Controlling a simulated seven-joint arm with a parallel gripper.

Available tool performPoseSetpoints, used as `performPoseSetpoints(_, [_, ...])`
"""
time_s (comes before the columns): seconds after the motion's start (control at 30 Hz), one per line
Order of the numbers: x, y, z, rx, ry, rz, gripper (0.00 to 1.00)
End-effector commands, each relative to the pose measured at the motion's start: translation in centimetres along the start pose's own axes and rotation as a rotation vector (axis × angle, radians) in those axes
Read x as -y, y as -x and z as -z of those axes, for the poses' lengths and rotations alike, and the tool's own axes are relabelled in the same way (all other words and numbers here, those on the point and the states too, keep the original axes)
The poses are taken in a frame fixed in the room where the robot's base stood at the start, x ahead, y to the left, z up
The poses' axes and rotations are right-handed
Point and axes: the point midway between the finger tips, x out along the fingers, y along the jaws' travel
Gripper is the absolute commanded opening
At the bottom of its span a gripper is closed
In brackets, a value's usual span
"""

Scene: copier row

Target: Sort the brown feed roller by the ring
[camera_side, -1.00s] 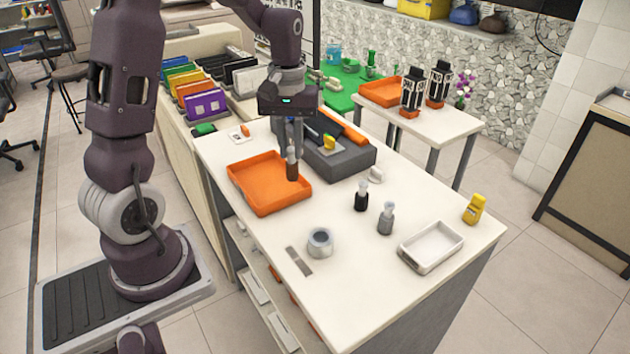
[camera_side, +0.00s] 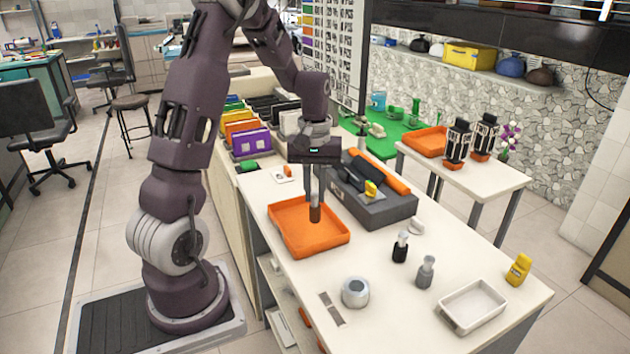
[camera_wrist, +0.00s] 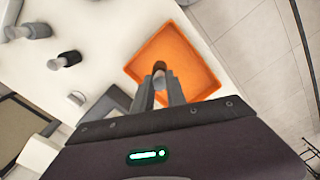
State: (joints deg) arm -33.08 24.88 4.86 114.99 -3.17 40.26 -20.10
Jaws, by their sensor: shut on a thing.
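My gripper (camera_side: 315,191) is shut on the brown feed roller (camera_side: 315,213), which hangs upright. The roller's lower end appears over the orange tray (camera_side: 300,240), near its back right wall; I cannot tell whether it touches the tray floor. In the wrist view, the roller's top (camera_wrist: 160,68) shows between the fingers, with the orange tray (camera_wrist: 203,84) beyond. Any ring on the roller is too small or hidden to make out. The orange tray looks otherwise empty. A shallow white tray (camera_side: 474,302) stands empty at the front right.
A black bottle-like piece (camera_side: 400,248) and a grey one (camera_side: 425,275) stand right of the orange tray. A grey ring-shaped roll (camera_side: 355,292) sits in front. A dark grey machine unit (camera_side: 385,207) stands close behind the gripper.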

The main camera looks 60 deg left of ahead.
Motion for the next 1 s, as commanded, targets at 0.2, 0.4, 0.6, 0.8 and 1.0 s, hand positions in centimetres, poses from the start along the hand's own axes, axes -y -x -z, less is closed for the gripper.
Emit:
performPoseSetpoints(0.2, [0.0, -2.3, 0.0, 0.002, -0.001, 0.001, 0.00])
performPoseSetpoints(0.4, [0.0, -4.1, -0.1, 0.001, -0.001, 0.001, 0.00])
performPoseSetpoints(0.6, [0.0, -5.0, 0.0, 0.000, 0.000, 0.000, 0.00])
performPoseSetpoints(0.8, [0.0, -5.1, 0.0, 0.000, -0.001, 0.000, 0.00])
performPoseSetpoints(1.0, [0.0, -5.2, 0.0, 0.000, -0.001, 0.000, 0.00])
